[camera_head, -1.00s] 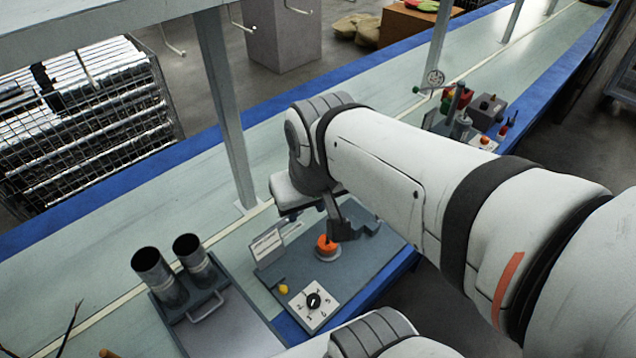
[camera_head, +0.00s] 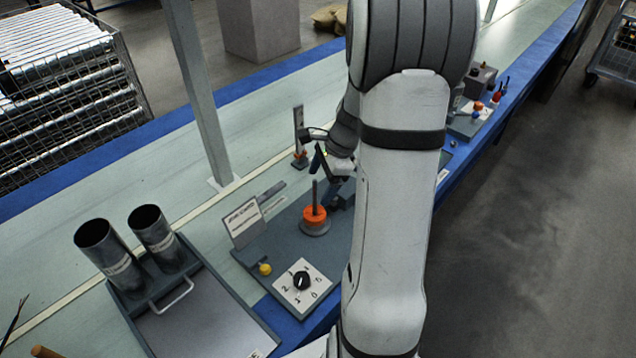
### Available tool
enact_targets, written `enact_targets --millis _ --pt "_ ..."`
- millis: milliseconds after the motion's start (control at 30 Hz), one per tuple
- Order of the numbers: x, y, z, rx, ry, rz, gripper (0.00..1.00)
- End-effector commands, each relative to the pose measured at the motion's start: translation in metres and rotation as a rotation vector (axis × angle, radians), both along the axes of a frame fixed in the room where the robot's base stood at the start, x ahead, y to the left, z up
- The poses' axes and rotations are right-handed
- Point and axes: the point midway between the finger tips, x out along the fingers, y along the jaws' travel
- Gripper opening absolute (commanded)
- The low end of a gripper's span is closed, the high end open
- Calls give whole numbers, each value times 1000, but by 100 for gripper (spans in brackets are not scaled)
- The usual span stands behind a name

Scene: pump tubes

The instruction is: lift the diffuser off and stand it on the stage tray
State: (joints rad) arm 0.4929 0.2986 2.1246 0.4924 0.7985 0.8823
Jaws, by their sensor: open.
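An orange round part (camera_head: 315,215) sits around a dark upright shaft (camera_head: 314,193), on a round grey base (camera_head: 315,228). Which piece here is the diffuser I cannot tell for sure. The base stands on a dark grey board (camera_head: 280,243). My gripper (camera_head: 317,148) is open, beyond and above the orange part and clear of it. Its fingers are small and partly hidden by my arm. A flat tray (camera_head: 205,330) with a handle lies at lower left; whether it is the stage tray I cannot tell.
Two dark open tubes (camera_head: 103,250) stand at the tray's far end. A label card (camera_head: 243,222), yellow knob (camera_head: 265,269) and numbered dial (camera_head: 302,286) are on the board. A slim upright piece with an orange foot (camera_head: 300,158) stands close to my gripper. A post (camera_head: 205,100) rises behind.

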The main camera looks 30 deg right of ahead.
Motion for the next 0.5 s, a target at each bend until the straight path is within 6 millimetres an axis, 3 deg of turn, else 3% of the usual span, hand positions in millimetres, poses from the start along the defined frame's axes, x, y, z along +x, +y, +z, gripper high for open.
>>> enact_targets --millis 33,100,267,500 --pt "3 -12 -28 25 23 -73 83" --pt "6 -22 -45 51 45 -153 83" --pt "9 -34 -66 82 69 -250 83" --pt "14 -24 -93 87 76 -258 83"
